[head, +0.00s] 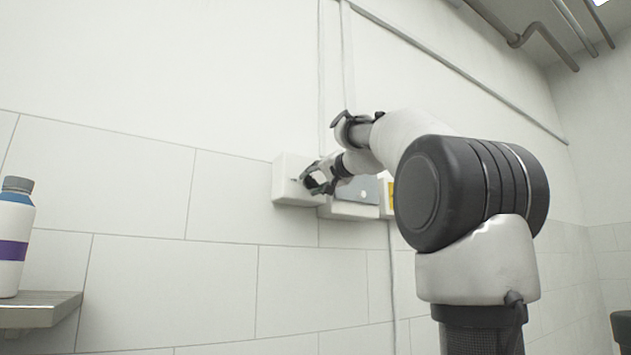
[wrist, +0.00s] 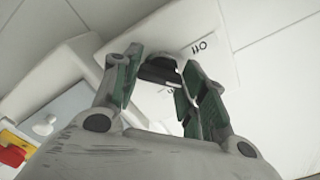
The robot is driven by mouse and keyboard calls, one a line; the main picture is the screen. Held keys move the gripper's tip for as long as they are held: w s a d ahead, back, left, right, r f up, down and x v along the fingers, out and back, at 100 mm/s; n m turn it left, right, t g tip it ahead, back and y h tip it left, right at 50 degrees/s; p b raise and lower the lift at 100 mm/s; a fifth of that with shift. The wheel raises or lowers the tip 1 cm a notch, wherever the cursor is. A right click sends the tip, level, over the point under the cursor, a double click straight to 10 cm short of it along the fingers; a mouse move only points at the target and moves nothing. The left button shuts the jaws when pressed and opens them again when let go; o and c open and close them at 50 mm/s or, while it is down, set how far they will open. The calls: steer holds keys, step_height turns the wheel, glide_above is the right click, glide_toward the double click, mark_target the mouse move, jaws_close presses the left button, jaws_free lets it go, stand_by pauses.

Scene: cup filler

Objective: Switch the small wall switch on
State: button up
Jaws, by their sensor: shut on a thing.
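My gripper (head: 312,182) is at the box's front, right side. In the wrist view my gripper (wrist: 165,82) has its green-padded fingers on both sides of the dark knob and is shut on it. Which position the switch is in cannot be told.
Just right of the switch box is a grey-fronted box (head: 362,192) with a round light button. A red knob on a yellow plate (wrist: 14,148) shows at the wrist view's left edge. A bottle (head: 13,230) stands on a shelf (head: 40,305) at far left.

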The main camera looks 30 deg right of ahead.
steer(key=m, duration=0.4)
steer(key=shift+f+m, duration=0.1)
steer(key=shift+m, duration=2.1)
steer(key=o, duration=1)
steer(key=s, duration=1.2)
steer(key=shift+d, duration=0.2)
